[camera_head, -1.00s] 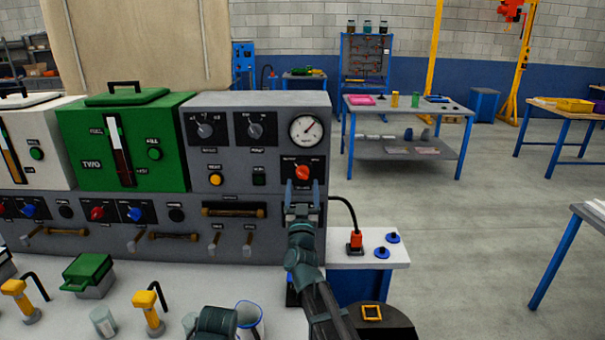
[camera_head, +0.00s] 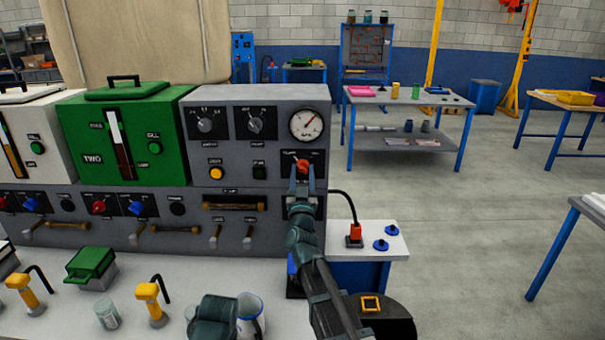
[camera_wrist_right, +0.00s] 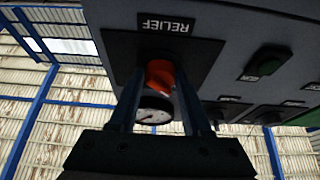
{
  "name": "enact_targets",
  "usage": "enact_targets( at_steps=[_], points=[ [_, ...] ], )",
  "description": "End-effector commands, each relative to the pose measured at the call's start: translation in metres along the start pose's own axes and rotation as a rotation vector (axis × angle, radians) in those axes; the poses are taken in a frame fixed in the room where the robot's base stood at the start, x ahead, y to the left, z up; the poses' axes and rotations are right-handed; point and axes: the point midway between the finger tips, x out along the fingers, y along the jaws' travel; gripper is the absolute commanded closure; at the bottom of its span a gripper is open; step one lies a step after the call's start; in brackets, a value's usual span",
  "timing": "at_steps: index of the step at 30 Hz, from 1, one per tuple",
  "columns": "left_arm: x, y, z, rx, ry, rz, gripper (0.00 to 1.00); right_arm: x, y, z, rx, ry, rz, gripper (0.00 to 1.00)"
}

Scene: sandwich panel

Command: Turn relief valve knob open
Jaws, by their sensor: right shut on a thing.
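The relief valve knob (camera_head: 303,166) is orange-red and sits on a black plate at the right end of the grey panel, below the round gauge (camera_head: 307,124). My right gripper (camera_head: 302,177) reaches up to it from below. In the right wrist view the knob (camera_wrist_right: 160,76) lies between the two fingers of my right gripper (camera_wrist_right: 163,82), under a "RELIEF" label (camera_wrist_right: 165,24). The fingers are shut on the knob and hide part of its plate. The knob's exact angle is hard to tell.
Two black dials (camera_head: 256,122), a yellow button (camera_head: 216,173) and a brown handle bar (camera_head: 232,206) share the panel. A green box (camera_head: 125,140) stands to the left. Yellow-topped taps (camera_head: 150,292) stand on the bench. A black hose (camera_head: 348,205) runs right of my gripper.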

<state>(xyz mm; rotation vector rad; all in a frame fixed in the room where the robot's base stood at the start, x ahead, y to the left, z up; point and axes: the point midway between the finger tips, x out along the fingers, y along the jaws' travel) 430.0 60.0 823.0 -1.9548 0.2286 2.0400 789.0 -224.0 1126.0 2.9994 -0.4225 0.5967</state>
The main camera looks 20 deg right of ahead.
Motion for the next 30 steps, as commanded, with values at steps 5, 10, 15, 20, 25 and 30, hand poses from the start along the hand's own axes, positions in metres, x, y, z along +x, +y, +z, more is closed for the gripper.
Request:
enact_targets(
  at_steps=[5, 10, 15, 20, 25, 30],
  points=[
    [0.0, 0.0, 0.0, 0.0, 0.0, 0.0, 0.22, 0.0, 0.0, 0.0, 0.0, 0.0, 0.0, 1.0],
    [0.0, 0.0, 0.0, 0.0, 0.0, 0.0, 0.22, 0.0, -0.001, 0.0, 0.014, 0.0, 0.005, 1.0],
    [-0.002, 0.0, 0.0, 0.0, 0.0, 0.0, 0.22, 0.001, -0.002, -0.001, 0.074, -0.002, 0.029, 1.0],
    [-0.004, 0.0, 0.0, 0.0, 0.0, 0.0, 0.22, 0.001, -0.003, -0.002, 0.18, -0.002, 0.074, 1.0],
    [-0.009, -0.001, 0.001, 0.0, 0.0, 0.0, 0.22, 0.002, -0.004, -0.003, 0.327, -0.002, 0.135, 1.0],
    [-0.016, -0.002, 0.001, 0.0, 0.0, 0.0, 0.22, 0.003, -0.006, -0.004, 0.476, -0.001, 0.198, 1.0]
  ],
)
